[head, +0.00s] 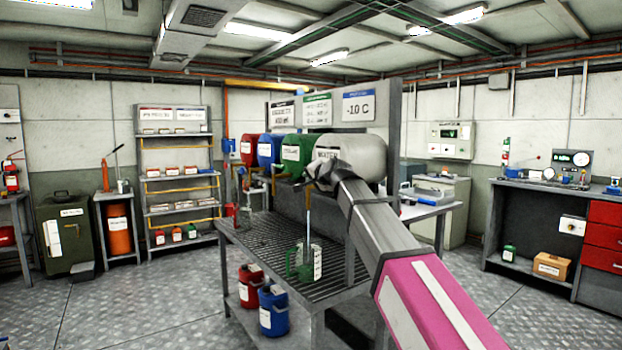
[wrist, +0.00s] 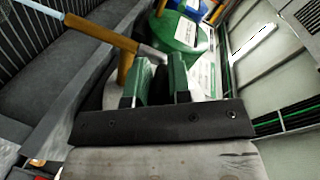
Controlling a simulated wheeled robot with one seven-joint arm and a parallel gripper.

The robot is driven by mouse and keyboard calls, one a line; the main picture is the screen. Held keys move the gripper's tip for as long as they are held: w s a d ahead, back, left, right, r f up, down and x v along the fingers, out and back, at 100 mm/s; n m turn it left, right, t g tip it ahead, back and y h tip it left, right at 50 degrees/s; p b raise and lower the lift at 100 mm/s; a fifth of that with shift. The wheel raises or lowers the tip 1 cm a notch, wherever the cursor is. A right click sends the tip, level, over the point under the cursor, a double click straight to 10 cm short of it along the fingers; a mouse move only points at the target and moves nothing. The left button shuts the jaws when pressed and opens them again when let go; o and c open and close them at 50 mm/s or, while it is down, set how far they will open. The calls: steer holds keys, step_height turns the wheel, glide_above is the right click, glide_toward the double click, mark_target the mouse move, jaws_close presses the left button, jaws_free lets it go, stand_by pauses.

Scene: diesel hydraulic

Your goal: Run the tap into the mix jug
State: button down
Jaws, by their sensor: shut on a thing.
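The mix jug (head: 318,264), clear with a green handle and a marked scale, stands upright on the grated bench under the grey water drum (head: 372,150). My gripper (head: 322,180) is at the front of that drum. In the wrist view my gripper (wrist: 155,80) is shut on the tap's handle, mostly hidden between the fingers. The brass tap (wrist: 103,34) reaches left from there. A pale blue stream (head: 308,212) falls straight down from the tap to the jug's mouth; it also shows in the wrist view (wrist: 38,9). The level in the jug is too small to tell.
Red (head: 249,150), blue (head: 268,151) and green (head: 297,155) drums stand in a row left of the water drum. The grated bench (head: 255,245) is clear left of the jug. Red (head: 249,287) and blue (head: 273,312) cans sit beneath it.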

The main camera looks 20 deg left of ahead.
steer(key=c, duration=1.1)
jaws_free()
steer(key=shift+o, duration=0.2)
steer(key=shift+s+d, duration=0.1)
steer(key=v, duration=1)
steer(key=shift+s+d, duration=0.2)
steer(key=shift+d, duration=0.05)
steer(key=shift+r, duration=0.1)
